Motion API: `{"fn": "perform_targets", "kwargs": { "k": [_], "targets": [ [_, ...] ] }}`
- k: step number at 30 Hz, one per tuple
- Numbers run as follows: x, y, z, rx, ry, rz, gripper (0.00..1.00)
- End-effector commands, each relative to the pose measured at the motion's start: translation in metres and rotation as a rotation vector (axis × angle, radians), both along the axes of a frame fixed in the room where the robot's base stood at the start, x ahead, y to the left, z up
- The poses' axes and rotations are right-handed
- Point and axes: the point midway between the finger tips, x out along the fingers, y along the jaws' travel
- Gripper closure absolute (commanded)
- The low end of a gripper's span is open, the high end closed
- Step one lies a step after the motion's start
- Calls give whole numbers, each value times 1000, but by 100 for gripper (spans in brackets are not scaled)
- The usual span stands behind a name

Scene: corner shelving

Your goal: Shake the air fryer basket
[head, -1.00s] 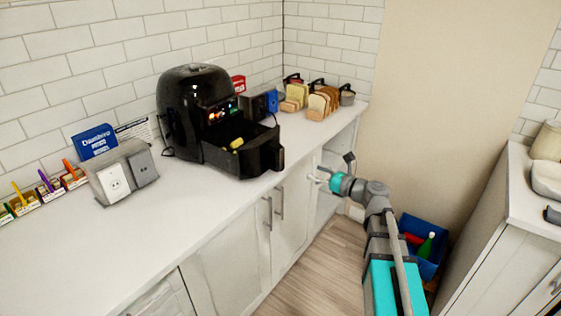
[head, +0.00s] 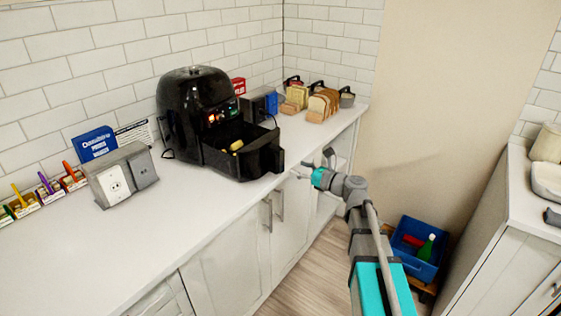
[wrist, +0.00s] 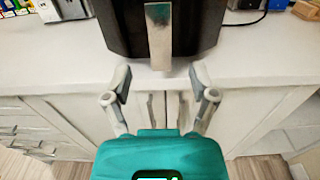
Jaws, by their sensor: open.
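The black air fryer (head: 185,100) stands on the white counter against the tiled wall. Its basket (head: 213,158) is pulled out at the front, with yellow food (head: 236,146) inside. My gripper (head: 303,170) is open and empty, just right of the basket front in the head view. In the wrist view, the dark basket front (wrist: 120,30) is at the top with a metallic handle strip (wrist: 159,35) down its middle. My gripper (wrist: 160,76) has its fingers spread to either side, below the handle strip and apart from it.
Bread slices in racks (head: 322,103) and small pots stand at the counter's far end. An outlet box (head: 122,175) and marker boxes (head: 72,180) are at the left. The counter (head: 150,235) in front is clear. A blue bin (head: 418,265) sits on the floor at right.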

Motion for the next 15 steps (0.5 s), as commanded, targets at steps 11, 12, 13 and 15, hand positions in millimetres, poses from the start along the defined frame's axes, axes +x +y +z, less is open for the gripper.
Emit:
{"fn": "perform_targets", "kwargs": {
  "k": [11,12,13,15],
  "targets": [
    [34,46,0,0,0,1,26],
    [37,49,0,0,0,1,26],
    [38,51,0,0,0,1,26],
    [41,55,0,0,0,1,26]
  ]
}}
